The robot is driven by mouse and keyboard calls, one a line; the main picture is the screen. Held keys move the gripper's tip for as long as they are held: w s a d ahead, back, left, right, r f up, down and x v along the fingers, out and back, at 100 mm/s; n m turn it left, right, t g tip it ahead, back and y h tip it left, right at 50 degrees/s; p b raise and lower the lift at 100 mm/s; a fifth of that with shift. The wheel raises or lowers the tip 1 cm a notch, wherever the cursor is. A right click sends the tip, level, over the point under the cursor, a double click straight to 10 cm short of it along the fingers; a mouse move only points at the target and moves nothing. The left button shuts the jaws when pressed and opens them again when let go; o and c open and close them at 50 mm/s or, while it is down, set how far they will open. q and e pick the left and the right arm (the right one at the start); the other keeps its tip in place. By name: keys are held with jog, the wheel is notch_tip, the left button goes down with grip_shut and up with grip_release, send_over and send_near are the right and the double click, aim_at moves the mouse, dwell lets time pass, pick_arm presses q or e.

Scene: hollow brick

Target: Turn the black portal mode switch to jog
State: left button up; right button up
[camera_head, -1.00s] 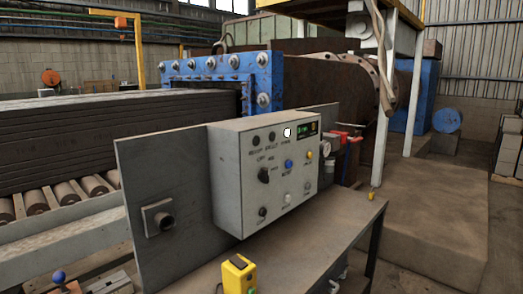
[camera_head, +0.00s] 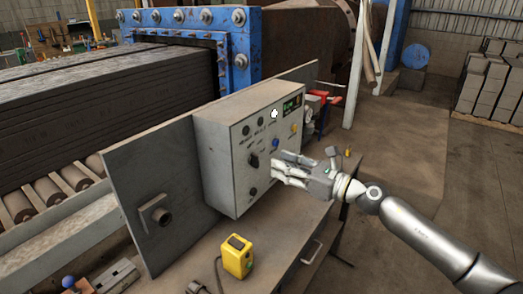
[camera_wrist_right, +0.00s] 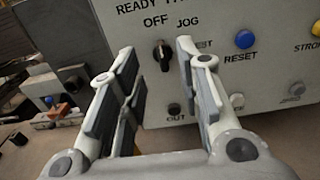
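The black mode switch (camera_head: 254,160) is a small knob on the front of the grey control box (camera_head: 220,175). In the right wrist view the knob (camera_wrist_right: 163,55) sits below the printed words OFF and JOG, its pale mark pointing roughly up toward OFF. My right gripper (camera_head: 279,170) is in front of the box, just right of the knob in the head view. In the wrist view its fingers (camera_wrist_right: 156,54) are open, one on each side of the knob, with nothing held. Contact with the panel cannot be told. My left gripper is not in view.
A blue RESET button (camera_wrist_right: 245,39) and a yellow button (camera_wrist_right: 316,28) are right of the knob. A black button (camera_wrist_right: 174,110) is below it. A yellow device (camera_head: 237,257) with a cable stands on the table in front. Open floor lies to the right.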

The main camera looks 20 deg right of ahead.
aim_at(258, 156)
jog(key=p+x, duration=0.2)
jog(key=x, duration=0.5)
jog(key=shift+w+a, duration=0.1)
jog(key=shift+a, duration=0.05)
grip_shut()
